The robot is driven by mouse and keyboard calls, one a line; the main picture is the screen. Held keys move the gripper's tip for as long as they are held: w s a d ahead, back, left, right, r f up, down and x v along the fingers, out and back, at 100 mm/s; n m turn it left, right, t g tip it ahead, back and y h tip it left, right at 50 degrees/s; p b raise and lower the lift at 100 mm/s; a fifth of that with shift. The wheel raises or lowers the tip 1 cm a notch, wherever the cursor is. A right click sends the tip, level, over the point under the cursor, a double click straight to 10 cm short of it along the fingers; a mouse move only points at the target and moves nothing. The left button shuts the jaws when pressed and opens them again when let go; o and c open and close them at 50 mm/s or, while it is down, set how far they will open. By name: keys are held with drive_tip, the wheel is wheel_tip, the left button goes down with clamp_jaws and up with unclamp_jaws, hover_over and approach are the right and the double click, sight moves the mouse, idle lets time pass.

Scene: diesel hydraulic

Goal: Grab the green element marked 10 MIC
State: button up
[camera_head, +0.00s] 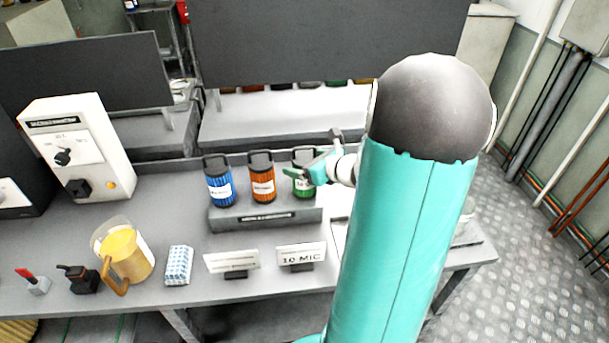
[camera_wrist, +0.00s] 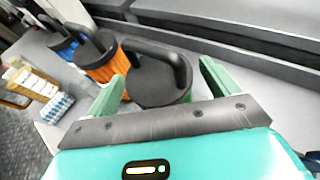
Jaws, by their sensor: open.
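The green element (camera_head: 303,190) is a dark-capped cylinder with a white label too small to read, upright at the right end of a row on a grey stand (camera_head: 240,222). My gripper (camera_head: 312,172) is at its upper right side and partly hides it in the head view. In the wrist view, its dark cap with a loop handle (camera_wrist: 160,82) lies between the two open green fingers of my gripper (camera_wrist: 162,74). I cannot tell whether the fingers touch it. A card reading 10 MIC (camera_head: 301,256) stands on the bench in front of the stand.
An orange element (camera_head: 262,180) stands close left of the green one, then a blue element (camera_head: 219,183). A second card (camera_head: 231,261), a blue-white box (camera_head: 178,265) and a yellow jug (camera_head: 126,254) are farther left on the bench. A wall is behind.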

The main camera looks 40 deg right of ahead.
drive_tip(key=shift+w, duration=0.1)
drive_tip(key=c, duration=1.2)
drive_tip(key=shift+o, duration=0.2)
drive_tip(key=shift+r, duration=0.45)
wheel_tip(320, 180, up, 2)
drive_tip(key=shift+r, duration=0.25)
drive_tip(key=s+a+r, duration=0.8)
drive_tip(key=s+r, duration=0.1)
drive_tip(key=s, duration=0.2)
drive_tip(key=shift+s+r, duration=0.15)
drive_tip(key=shift+r, duration=0.1)
